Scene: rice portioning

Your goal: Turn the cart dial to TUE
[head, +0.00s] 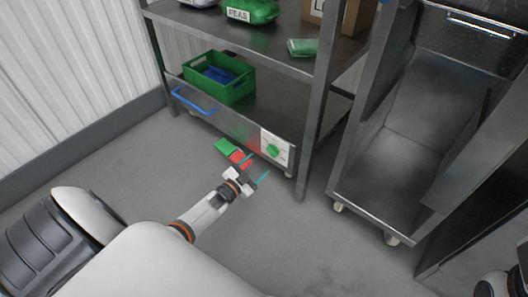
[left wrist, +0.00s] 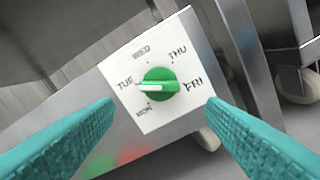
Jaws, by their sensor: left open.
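The cart dial (head: 272,151) is a green knob on a white plate (head: 281,161) at the right end of the cart's lower front edge. In the left wrist view the dial (left wrist: 160,87) has a white pointer bar lying nearly level, its white end to the left, close to the TUE label (left wrist: 125,84) and above MON. WED, THU and FRI run around the top and right. My left gripper (head: 255,168) is open in front of the plate. In the left wrist view its teal fingers (left wrist: 160,125) stand apart on either side of the dial, not visibly touching it.
The metal cart (head: 215,115) holds a green crate (head: 220,91) on its lower shelf and bags above. A blue handle (head: 192,104) is on its front. Green (head: 227,147) and red (head: 240,158) pieces show beside my gripper. A steel unit (head: 385,190) stands right. Floor in front is clear.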

